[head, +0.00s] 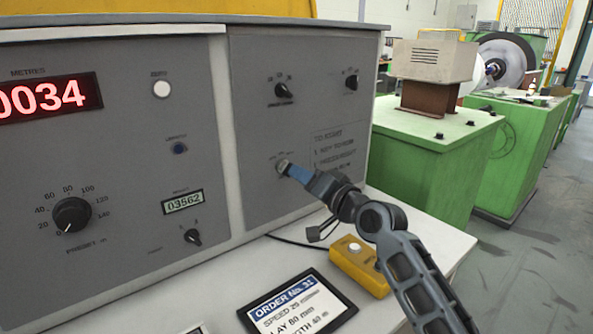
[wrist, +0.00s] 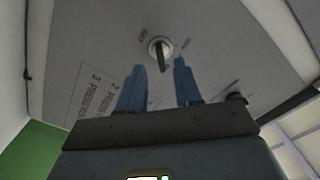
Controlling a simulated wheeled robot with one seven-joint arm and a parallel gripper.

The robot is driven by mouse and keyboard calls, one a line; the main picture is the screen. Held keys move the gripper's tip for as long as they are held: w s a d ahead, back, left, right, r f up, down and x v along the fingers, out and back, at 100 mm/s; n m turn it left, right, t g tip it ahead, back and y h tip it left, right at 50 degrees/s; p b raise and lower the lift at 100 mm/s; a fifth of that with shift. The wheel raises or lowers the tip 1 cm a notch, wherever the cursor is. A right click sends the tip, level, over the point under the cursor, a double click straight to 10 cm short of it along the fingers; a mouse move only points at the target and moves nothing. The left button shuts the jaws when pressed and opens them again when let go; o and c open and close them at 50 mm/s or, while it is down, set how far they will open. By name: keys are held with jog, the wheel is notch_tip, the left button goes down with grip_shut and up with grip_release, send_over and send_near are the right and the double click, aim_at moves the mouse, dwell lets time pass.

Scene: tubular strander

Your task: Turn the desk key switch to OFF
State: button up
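The desk key switch (head: 281,164) is on the right grey panel, left of the printed start instructions. In the wrist view the key switch (wrist: 160,48) shows as a pale round collar with a dark key standing out of it, with small lettering around it that I cannot read surely. My gripper (head: 290,171) is at the switch in the head view and partly covers it. In the wrist view my gripper (wrist: 159,64) has its two blue fingers apart, one on each side of the key's line. A gap shows between fingers and key, so it holds nothing.
Two black selector knobs (head: 283,90) (head: 351,82) sit higher on the same panel. A yellow box with a pale button (head: 359,269) and a tablet (head: 297,307) lie on the desk below my arm. Green machine housings (head: 432,150) stand to the right.

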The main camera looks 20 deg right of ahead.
aim_at(287, 169)
jog(key=shift+x, duration=1.75)
jog(key=shift+a, duration=0.1)
jog(key=shift+c, duration=0.5)
grip_shut()
